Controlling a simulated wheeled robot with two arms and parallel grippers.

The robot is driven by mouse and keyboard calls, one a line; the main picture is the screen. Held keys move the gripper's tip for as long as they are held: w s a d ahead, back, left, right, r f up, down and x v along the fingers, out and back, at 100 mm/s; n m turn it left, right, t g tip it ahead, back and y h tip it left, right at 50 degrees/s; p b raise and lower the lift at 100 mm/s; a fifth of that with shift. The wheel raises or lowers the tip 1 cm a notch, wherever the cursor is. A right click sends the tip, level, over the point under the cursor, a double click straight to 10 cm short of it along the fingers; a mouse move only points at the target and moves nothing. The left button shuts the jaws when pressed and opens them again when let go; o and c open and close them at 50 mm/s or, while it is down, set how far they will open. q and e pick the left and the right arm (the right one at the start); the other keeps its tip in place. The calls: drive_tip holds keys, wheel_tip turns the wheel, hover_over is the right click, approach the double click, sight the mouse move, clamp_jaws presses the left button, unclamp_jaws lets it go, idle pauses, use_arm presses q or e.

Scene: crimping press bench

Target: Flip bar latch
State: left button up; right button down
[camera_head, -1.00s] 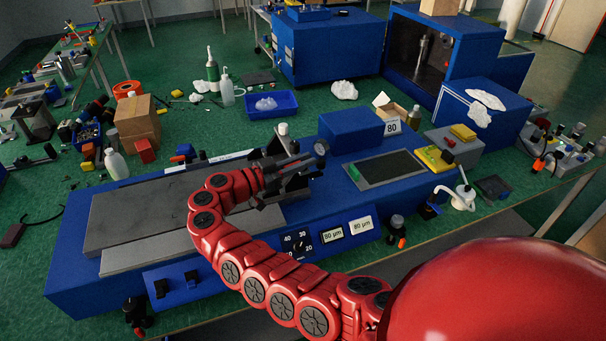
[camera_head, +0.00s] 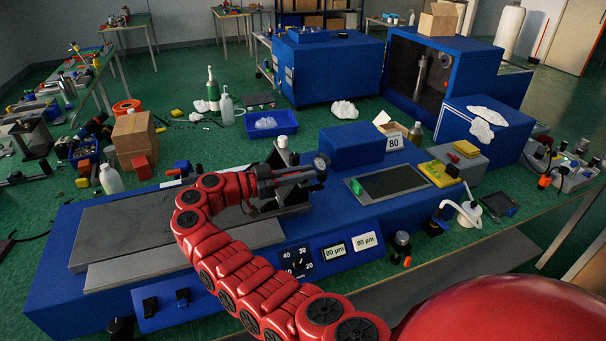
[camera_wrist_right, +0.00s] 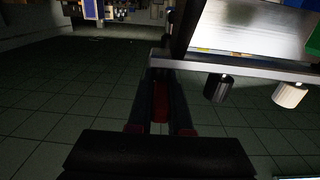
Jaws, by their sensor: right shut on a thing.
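The blue press machine (camera_head: 110,300) lies across the bench with a grey metal plate (camera_head: 115,228) on its top left. The bar latch's dark metal assembly (camera_head: 262,205) stands near the middle of the machine, beside a round gauge (camera_head: 321,160). My right gripper (camera_head: 308,175) reaches to this assembly from the left on the red arm and is shut on the bar latch; the grip point is small and partly hidden. In the right wrist view, my fingers (camera_wrist_right: 160,100) point up to a metal bar (camera_wrist_right: 235,68). My left gripper is not in view.
A blue tray (camera_head: 284,125) lies behind.

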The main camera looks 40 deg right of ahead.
drive_tip(key=shift+f, duration=0.3)
drive_tip(key=c, duration=0.9)
unclamp_jaws()
drive_tip(key=shift+s, duration=0.1)
drive_tip(key=shift+o, duration=0.3)
drive_tip(key=shift+r, duration=0.1)
